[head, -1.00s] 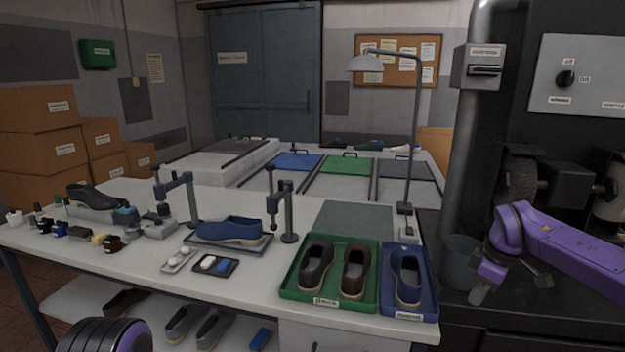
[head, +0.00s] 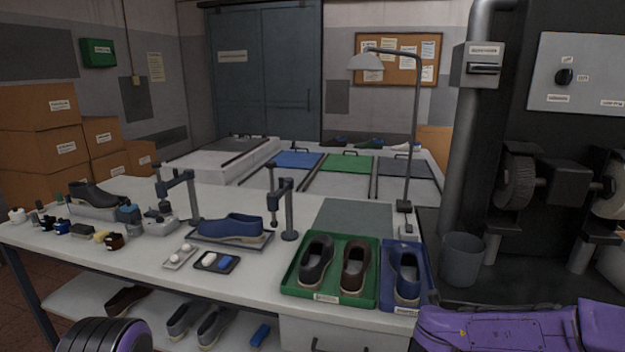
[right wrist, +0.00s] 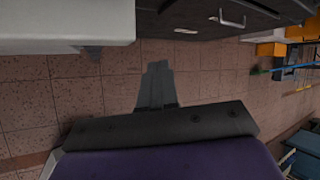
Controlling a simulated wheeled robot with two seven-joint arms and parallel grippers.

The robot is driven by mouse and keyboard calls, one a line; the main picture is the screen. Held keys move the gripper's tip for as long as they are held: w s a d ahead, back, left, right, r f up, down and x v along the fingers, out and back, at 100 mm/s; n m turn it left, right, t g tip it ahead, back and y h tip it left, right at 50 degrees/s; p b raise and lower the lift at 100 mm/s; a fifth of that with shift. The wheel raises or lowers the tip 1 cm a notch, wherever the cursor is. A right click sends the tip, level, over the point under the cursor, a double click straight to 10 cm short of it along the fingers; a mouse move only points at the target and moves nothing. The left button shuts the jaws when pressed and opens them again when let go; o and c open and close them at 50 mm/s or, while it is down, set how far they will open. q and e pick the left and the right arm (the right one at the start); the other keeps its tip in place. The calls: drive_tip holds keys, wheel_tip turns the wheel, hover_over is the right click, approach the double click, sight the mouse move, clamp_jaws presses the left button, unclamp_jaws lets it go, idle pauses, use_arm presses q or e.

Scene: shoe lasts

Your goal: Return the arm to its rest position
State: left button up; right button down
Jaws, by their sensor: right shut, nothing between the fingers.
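My right arm (head: 510,330) is purple and lies low at the lower right of the head view, in front of the dark bench; its gripper is out of that view. In the right wrist view my right gripper (right wrist: 157,85) is shut and empty, with its fingers together above the speckled tiled floor (right wrist: 215,85). A purple and black part of my left arm (head: 105,335) shows at the bottom left of the head view. My left gripper is not in view.
The white workbench (head: 130,265) holds a green tray (head: 330,297) with two dark shoes, a blue tray (head: 405,309) with one blue shoe, and a blue shoe (head: 232,227) on a grey plate. A grey bin (head: 461,260) stands on the dark bench at right.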

drive_tip(key=s+a+f+n+t+y, duration=0.1)
drive_tip(key=s+a+f+n, duration=0.2)
drive_tip(key=s+f+n, duration=0.5)
drive_tip(key=s+a+f+n+t+y, duration=0.1)
drive_tip(key=s+a+f+n, duration=0.35)
drive_tip(key=s+n, duration=0.4)
drive_tip(key=s+d+f+n+g, duration=0.1)
drive_tip(key=s+d+f+n, duration=0.1)
drive_tip(key=s+n, duration=0.4)
drive_tip(key=s+d+f+n+g, duration=0.2)
drive_tip(key=s+n, duration=0.4)
drive_tip(key=s, duration=0.7)
drive_tip(key=shift+s+d+f+y, duration=0.3)
drive_tip(key=shift+s+d+f, duration=0.1)
drive_tip(key=shift+f, duration=0.35)
